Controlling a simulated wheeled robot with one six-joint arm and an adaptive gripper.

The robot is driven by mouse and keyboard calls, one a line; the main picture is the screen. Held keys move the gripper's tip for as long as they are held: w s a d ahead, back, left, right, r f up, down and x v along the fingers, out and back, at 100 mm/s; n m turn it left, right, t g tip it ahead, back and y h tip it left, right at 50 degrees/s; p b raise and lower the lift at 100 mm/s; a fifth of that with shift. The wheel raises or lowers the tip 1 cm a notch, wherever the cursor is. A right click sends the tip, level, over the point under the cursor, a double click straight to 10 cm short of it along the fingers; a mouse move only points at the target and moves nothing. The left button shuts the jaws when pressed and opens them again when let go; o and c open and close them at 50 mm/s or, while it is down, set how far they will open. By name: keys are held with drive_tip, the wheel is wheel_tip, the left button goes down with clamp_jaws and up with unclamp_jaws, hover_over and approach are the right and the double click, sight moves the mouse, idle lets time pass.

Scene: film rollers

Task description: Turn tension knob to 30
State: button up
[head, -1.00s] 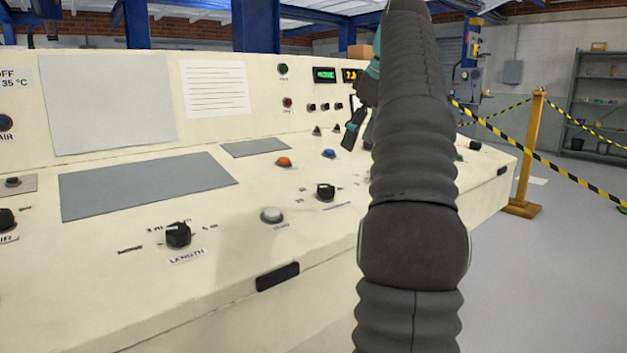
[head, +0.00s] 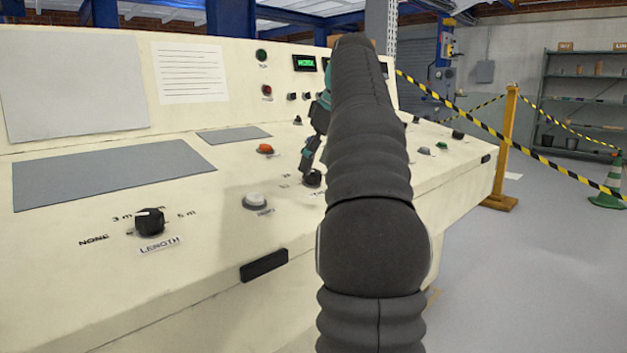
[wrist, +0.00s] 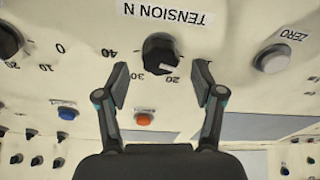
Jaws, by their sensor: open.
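The tension knob (wrist: 160,50) is a black round knob on the cream panel, below the upside-down TENSION N label (wrist: 166,14) in the wrist view. A pale mark shows low on its face, right of centre. The printed 30 is at its lower left and the 40 farther left. My gripper (wrist: 161,70) is open, with one finger on each side of the knob's near edge. Contact cannot be told. In the head view my gripper (head: 307,163) is just above the knob (head: 313,179), and my arm hides the panel right of it.
The white ZERO button (wrist: 273,59) is right of the knob in the wrist view. An orange button (wrist: 143,119) and another black knob (wrist: 8,40) are also close. The LENGTH knob (head: 149,222) is on the left in the head view.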

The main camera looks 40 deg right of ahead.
drive_tip(key=shift+b+x, duration=0.3)
drive_tip(key=shift+x, duration=1)
drive_tip(key=shift+c, duration=0.3)
drive_tip(key=c, duration=1.1)
